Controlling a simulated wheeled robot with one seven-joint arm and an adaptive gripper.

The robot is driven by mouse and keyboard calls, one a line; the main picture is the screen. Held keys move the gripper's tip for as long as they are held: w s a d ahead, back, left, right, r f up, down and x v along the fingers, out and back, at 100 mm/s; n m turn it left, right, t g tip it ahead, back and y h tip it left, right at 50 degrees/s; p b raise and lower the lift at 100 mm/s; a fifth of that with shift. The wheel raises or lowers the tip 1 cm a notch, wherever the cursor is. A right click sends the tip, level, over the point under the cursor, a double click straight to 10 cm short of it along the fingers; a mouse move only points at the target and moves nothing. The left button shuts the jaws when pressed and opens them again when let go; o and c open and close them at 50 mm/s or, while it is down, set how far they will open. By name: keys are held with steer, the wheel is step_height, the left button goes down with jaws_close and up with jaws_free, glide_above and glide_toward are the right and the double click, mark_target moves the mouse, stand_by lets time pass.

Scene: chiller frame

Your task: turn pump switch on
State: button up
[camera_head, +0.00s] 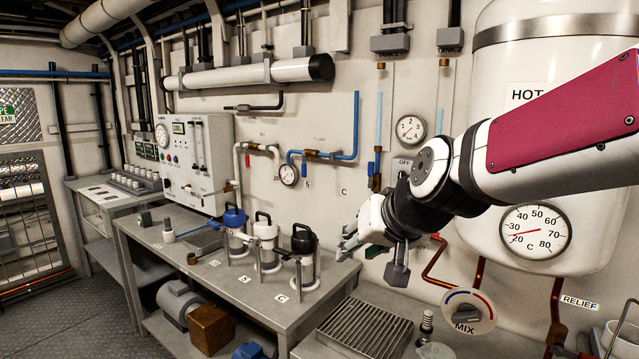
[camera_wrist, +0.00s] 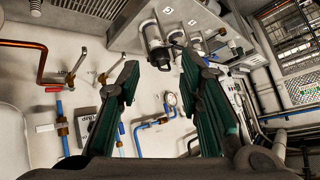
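A small grey switch box marked OFF (camera_head: 402,163) is on the back wall, partly hidden behind my arm. I take it to be the pump switch. In the wrist view a grey box (camera_wrist: 87,122) with upside-down lettering, apparently "pump", shows beside the left finger, which covers part of it. Its lever position cannot be made out. My gripper (camera_head: 370,257) is in front of the wall, below and left of the OFF box. In the wrist view my gripper (camera_wrist: 158,63) has its two green-padded fingers spread, with nothing between them.
A grey bench (camera_head: 255,300) with blue, white and black-lidded canisters stands left of my gripper. A white hot tank (camera_head: 520,100) with a temperature dial is at the right. A MIX dial (camera_head: 468,311) and copper pipes are below my arm. Blue pipes (camera_head: 355,125) run along the wall.

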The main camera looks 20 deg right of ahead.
steer(key=w+d+f+m+t+h+b, duration=0.1)
steer(key=w+d+f+m+h+b, duration=0.15)
steer(key=w+d, duration=0.4)
steer(key=w+d+f+m+t+h+b, duration=0.15)
steer(key=w+d+h, duration=0.25)
steer(key=w, duration=0.6)
steer(key=w+d+f+m+t+h+b, duration=0.1)
steer(key=w+d+f+m+h+b, duration=0.15)
steer(key=w+d, duration=0.45)
steer(key=w+d+r+t+h+b, duration=0.1)
steer(key=w+d+r+h+b, duration=0.4)
steer(key=w, duration=0.7)
steer(key=d+r+m+h, duration=0.1)
steer(key=d+r+h, duration=0.1)
steer(key=d+h, duration=0.2)
steer(key=shift+d+h, duration=0.4)
steer(key=shift+d, duration=0.5)
jaws_close()
